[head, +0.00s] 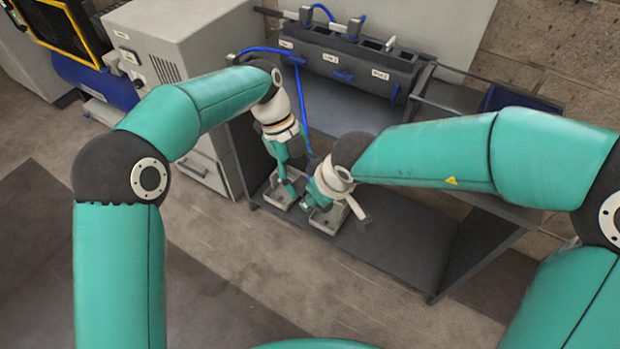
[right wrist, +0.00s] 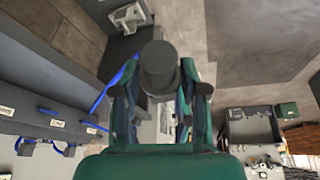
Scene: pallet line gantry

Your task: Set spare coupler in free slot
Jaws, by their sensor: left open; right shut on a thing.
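The grey rack (head: 345,60) with labelled slots stands on the bench at the top of the head view; it also shows at the left of the right wrist view (right wrist: 40,100). Dark openings and several coupler-like fittings show along its top. My right gripper (right wrist: 160,100) is shut on a dark grey cylinder (right wrist: 158,66), seemingly the spare coupler. In the head view the right gripper (head: 308,204) is above the right grey tray (head: 328,222), and its held piece is hard to make out. My left gripper (head: 289,186) is open, low at the left grey tray (head: 275,198).
Both trays rest on the dark lower shelf (head: 395,240), whose right part is clear. A blue hose (head: 300,100) hangs from the rack near my left wrist. A grey cabinet (head: 185,60) stands left of the bench. A blue bin (head: 510,100) is at the right.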

